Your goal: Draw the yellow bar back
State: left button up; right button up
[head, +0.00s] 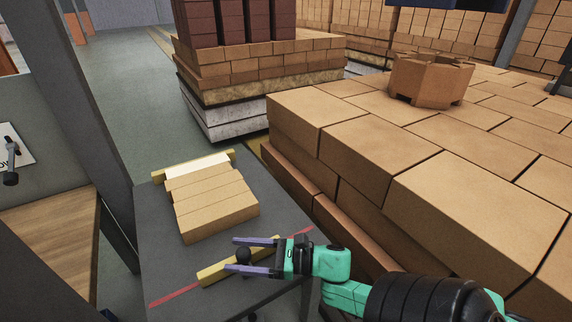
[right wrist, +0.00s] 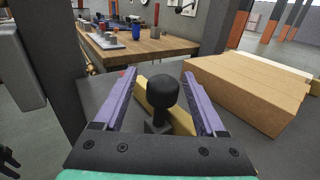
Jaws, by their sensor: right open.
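The yellow bar (head: 212,273) lies across the dark grey table, close to a red line (head: 178,291). A black knob (head: 244,256) stands up from the bar. My right gripper (head: 255,256) is open, with its two purple fingers on either side of the knob. In the right wrist view the knob (right wrist: 162,92) stands between the open fingers, apart from both, with the yellow bar (right wrist: 180,120) behind and below it.
Several tan bricks (head: 215,203) lie in a row on the table (head: 165,250), with another yellow bar (head: 160,176) at their far end. A large brick stack (head: 390,165) rises close to the right of my right arm. A wooden bench (right wrist: 140,45) stands beyond the table.

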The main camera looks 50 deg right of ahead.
jog(key=b+v, duration=0.2)
jog(key=v, duration=0.9)
jog(key=shift+s+d, duration=0.2)
jog(key=shift+s, duration=0.05)
jog(key=shift+s+d, duration=0.2)
jog(key=shift+s, duration=0.1)
